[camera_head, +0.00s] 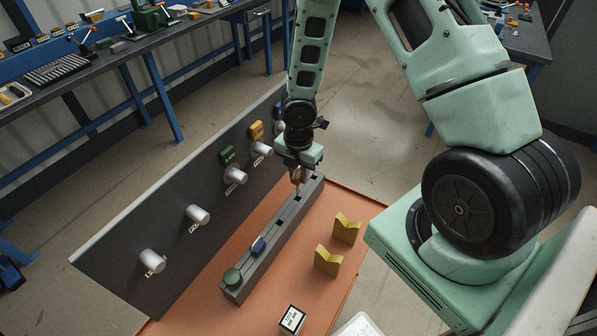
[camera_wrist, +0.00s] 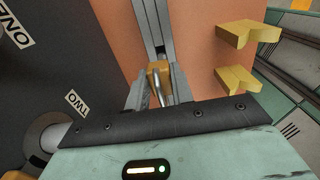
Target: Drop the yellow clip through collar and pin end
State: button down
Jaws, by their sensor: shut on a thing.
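My gripper (camera_head: 297,176) is shut on the yellow clip (camera_wrist: 159,70), which shows orange-yellow with a metal part between the fingers in the wrist view. The gripper points down over the far end of a grey slotted rack (camera_head: 250,281). I cannot tell whether the clip is still in its slot or just above it. On the dark panel, a silver pin end (camera_head: 263,149) stands out beside a yellow block (camera_head: 256,131). Another silver pin end (camera_head: 236,175) stands by a green block (camera_head: 228,155). A blue block (camera_head: 279,113) is partly hidden behind my arm.
The rack also holds a blue piece (camera_head: 258,246) and a green round piece (camera_head: 232,277). Two yellow notched stands (camera_head: 346,229) (camera_head: 328,262) rise from the orange bench top, right of the rack. Two bare silver ends (camera_head: 197,214) (camera_head: 151,261) project from the panel (camera_head: 118,262).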

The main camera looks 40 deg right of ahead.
aim_at(299, 167)
jog(key=shift+r+p, duration=1.9)
jog(key=shift+r, duration=0.15)
jog(key=shift+f, duration=0.1)
